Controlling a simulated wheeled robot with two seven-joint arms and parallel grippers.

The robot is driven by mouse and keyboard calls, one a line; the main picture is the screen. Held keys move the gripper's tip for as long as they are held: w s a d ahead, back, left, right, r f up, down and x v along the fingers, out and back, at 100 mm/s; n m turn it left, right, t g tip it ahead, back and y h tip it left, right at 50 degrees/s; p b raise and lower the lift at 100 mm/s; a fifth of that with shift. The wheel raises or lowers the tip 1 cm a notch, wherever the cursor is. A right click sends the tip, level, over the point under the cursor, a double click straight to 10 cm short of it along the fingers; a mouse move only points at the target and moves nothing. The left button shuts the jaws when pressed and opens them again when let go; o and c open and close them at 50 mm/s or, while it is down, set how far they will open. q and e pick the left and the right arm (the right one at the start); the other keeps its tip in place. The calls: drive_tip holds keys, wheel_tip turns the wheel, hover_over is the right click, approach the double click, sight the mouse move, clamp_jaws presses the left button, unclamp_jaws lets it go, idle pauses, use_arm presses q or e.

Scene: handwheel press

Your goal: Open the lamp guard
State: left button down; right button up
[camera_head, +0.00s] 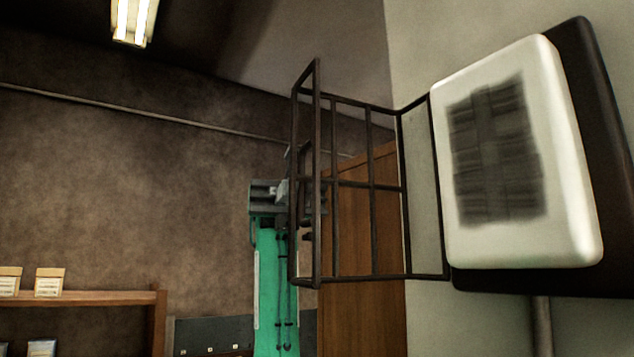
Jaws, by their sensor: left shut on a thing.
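The lamp guard (371,186) is a dark wire cage of thin bars. It stands swung out to the left of the lamp (575,190), a pale box with a dark grille pattern on a dark backing on the wall. The lamp's face is uncovered. My left gripper (304,195) shows small and dark at the guard's outer left frame, partly hidden by the bars, and is shut on the guard. My right gripper is not in view.
A wooden shelf (100,298) with small boxes is at lower left. The space left of the guard looks free.

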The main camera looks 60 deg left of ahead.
use_arm(q)
drive_tip(key=shift+w+a+g+p, duration=0.3)
drive_tip(key=shift+w+a+p, duration=0.05)
drive_tip(key=shift+w+a, duration=0.55)
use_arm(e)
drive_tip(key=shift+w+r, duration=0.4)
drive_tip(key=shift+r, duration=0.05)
use_arm(q)
drive_tip(key=shift+d, duration=0.1)
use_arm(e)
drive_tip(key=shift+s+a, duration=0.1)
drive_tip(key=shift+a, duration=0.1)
use_arm(q)
drive_tip(key=c, duration=1.5)
unclamp_jaws()
drive_tip(key=shift+d, duration=0.15)
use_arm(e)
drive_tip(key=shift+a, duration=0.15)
use_arm(q)
drive_tip(key=b+v, duration=0.1)
drive_tip(key=v, duration=1.3)
drive_tip(key=shift+r, duration=0.15)
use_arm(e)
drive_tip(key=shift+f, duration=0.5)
